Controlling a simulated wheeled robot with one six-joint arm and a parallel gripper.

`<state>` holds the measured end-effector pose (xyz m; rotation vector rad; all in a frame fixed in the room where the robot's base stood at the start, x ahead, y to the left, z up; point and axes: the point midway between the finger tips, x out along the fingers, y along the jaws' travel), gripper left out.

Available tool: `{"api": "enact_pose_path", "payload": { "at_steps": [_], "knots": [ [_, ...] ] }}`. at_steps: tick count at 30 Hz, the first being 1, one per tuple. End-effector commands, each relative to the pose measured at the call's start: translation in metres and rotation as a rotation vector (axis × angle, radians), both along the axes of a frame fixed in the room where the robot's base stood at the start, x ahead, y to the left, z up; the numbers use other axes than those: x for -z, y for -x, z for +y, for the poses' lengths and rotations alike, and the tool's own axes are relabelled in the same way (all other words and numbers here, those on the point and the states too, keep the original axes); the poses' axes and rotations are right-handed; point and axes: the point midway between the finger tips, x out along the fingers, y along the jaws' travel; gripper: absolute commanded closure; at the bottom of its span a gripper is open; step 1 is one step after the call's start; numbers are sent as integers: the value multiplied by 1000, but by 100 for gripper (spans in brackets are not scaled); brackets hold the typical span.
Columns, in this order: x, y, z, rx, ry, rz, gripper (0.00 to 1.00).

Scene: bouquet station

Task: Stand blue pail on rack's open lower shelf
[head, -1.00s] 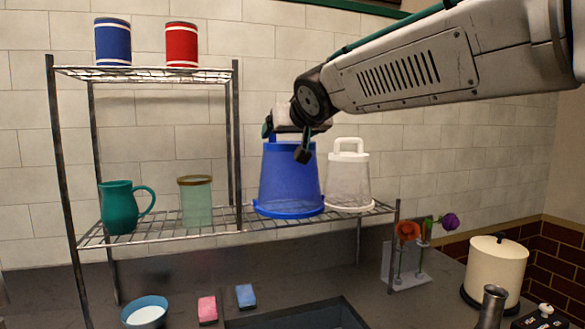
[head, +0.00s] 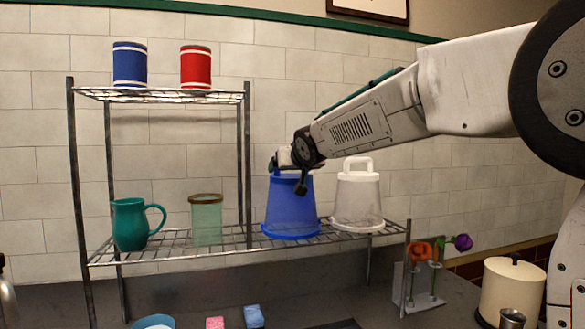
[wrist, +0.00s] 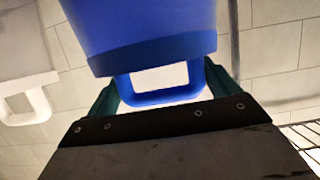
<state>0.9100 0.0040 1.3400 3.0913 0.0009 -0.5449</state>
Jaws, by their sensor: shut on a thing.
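The blue pail (head: 290,210) stands upside down on the open right part of the rack's lower shelf (head: 222,249), its wide rim down and its narrow end up. My gripper (head: 290,172) is at its top, shut on the pail's handle. In the wrist view the blue pail (wrist: 140,25) fills the top middle, with its handle (wrist: 160,95) between my two green fingers. The pail looks upright on its rim and appears to touch the shelf; a small gap cannot be ruled out.
A white pail (head: 357,200) stands close on the right. A green jar (head: 206,220) and teal pitcher (head: 131,225) stand left. A rack post (head: 247,165) rises just left of the blue pail. Blue (head: 130,65) and red (head: 196,68) canisters sit on the upper shelf.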

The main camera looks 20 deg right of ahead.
Motion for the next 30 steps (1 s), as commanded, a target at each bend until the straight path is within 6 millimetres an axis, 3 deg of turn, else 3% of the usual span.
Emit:
{"api": "enact_pose_path", "payload": {
  "at_steps": [7,8,9,20,30],
  "knots": [
    [1,0,0,0,-1,-1,57],
    [2,0,0,1,-1,0,10],
    [2,0,0,1,-1,0,0],
    [-5,8,0,0,1,-2,0],
    [-28,73,0,0,0,-2,0]
  ]
}}
